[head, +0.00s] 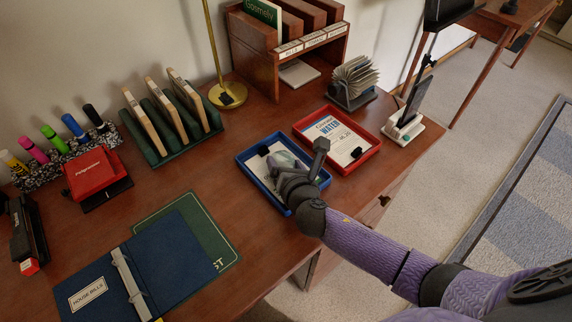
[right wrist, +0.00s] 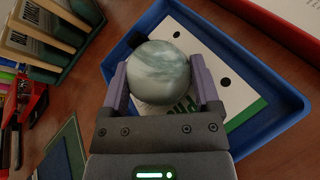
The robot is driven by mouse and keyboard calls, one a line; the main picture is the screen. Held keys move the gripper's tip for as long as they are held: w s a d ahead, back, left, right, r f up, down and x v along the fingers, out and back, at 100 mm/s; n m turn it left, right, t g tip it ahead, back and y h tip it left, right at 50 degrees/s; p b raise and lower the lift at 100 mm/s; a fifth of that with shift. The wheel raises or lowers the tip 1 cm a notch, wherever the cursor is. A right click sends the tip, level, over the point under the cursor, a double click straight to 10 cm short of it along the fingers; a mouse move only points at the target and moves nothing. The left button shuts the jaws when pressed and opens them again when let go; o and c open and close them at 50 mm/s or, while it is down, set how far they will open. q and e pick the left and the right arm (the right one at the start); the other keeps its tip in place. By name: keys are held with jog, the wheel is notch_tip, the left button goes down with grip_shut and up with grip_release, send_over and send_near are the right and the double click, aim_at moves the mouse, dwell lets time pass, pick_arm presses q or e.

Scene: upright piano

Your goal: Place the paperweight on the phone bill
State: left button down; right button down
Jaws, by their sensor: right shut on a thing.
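The paperweight (right wrist: 159,72), a round, marbled grey-green ball, is between the two fingers of my right gripper (right wrist: 162,85), which is shut on it. In the head view the paperweight (head: 282,158) shows partly behind my right gripper (head: 279,165), over the blue tray. A white paper with large green lettering (right wrist: 215,80) lies in the blue tray beneath the ball. The ball and gripper hide most of its words, so I cannot fully read whether it is the phone bill. I cannot tell whether the ball touches the paper. My left gripper is out of view.
The blue tray (head: 243,160) stands beside a red tray (head: 370,152) holding a water bill (head: 335,138). A phone on a stand (head: 405,122) is at the right. A green file rack (head: 152,156) and a blue binder (head: 160,262) are at the left.

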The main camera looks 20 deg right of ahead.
jog(key=shift+s+f, duration=0.3)
jog(key=shift+f, duration=0.35)
jog(key=shift+c, duration=0.7)
grip_release()
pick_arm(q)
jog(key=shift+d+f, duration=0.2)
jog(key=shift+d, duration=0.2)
pick_arm(e)
jog(key=shift+o, duration=0.7)
jog(key=shift+f, duration=0.15)
jog(key=shift+r, duration=0.25)
jog(key=shift+w+r+p, duration=0.1)
jog(key=shift+r+p, duration=0.5)
jog(key=p+v, duration=0.4)
jog(key=v, duration=0.7)
jog(key=shift+a+r, duration=0.1)
jog(key=shift+r, duration=0.05)
jog(key=shift+s+r, duration=0.1)
jog(key=shift+s, duration=0.15)
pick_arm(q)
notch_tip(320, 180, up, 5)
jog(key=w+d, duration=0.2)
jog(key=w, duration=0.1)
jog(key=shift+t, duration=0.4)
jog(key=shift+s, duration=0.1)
